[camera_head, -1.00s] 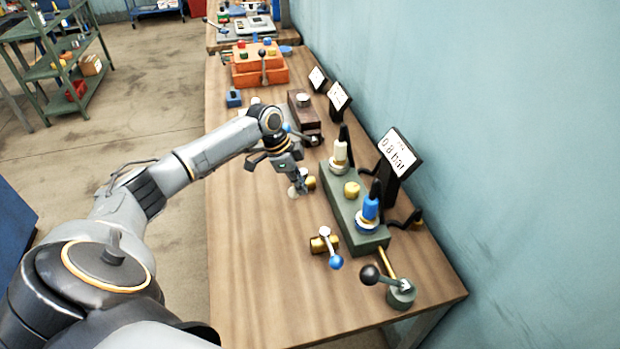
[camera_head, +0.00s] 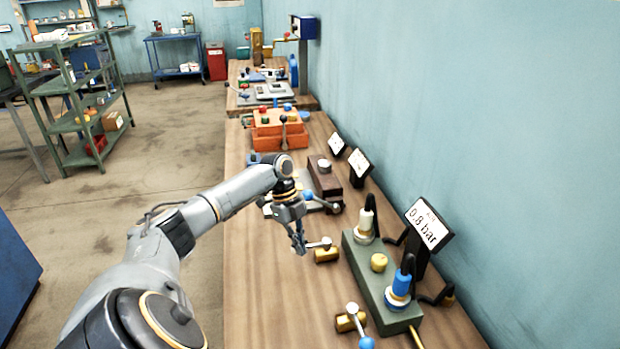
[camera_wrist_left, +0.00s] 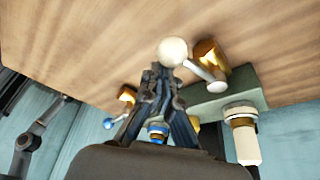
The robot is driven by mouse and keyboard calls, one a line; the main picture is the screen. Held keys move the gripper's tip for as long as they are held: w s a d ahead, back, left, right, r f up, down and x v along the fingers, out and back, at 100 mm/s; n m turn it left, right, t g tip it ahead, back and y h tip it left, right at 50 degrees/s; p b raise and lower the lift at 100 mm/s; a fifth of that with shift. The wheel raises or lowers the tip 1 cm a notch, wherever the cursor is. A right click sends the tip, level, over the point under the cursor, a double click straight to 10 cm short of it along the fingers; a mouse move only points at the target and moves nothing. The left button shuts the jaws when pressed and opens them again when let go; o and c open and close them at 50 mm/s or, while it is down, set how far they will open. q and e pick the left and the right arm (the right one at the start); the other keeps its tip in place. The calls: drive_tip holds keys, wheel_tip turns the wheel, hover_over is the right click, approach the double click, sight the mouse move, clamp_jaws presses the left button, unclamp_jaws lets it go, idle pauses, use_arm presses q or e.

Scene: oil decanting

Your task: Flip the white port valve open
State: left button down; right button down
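The white port valve is a brass body (camera_head: 326,256) with a metal lever (camera_head: 318,245) that points left toward my left gripper (camera_head: 299,248). In the left wrist view its white ball knob (camera_wrist_left: 172,52) sits just beyond the tips of my left gripper (camera_wrist_left: 165,72). The fingers converge there and look closed, with no knob between them. Whether they touch the knob I cannot tell. The brass body (camera_wrist_left: 210,57) is right of the knob. The blue-knobbed valve (camera_head: 350,322) lies nearer. The green manifold block (camera_head: 375,285) carries a white fitting (camera_head: 368,220) and a blue one (camera_head: 401,283). My right gripper is out of view.
A 0.8 bar display (camera_head: 428,225) stands behind the block by the wall. A brown block (camera_head: 324,180) and an orange box (camera_head: 278,135) stand farther along the wooden table (camera_head: 265,290). The table's near left part is clear.

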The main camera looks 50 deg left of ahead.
use_arm(q)
drive_tip(key=shift+w+a, duration=0.15)
drive_tip(key=shift+a, duration=0.4)
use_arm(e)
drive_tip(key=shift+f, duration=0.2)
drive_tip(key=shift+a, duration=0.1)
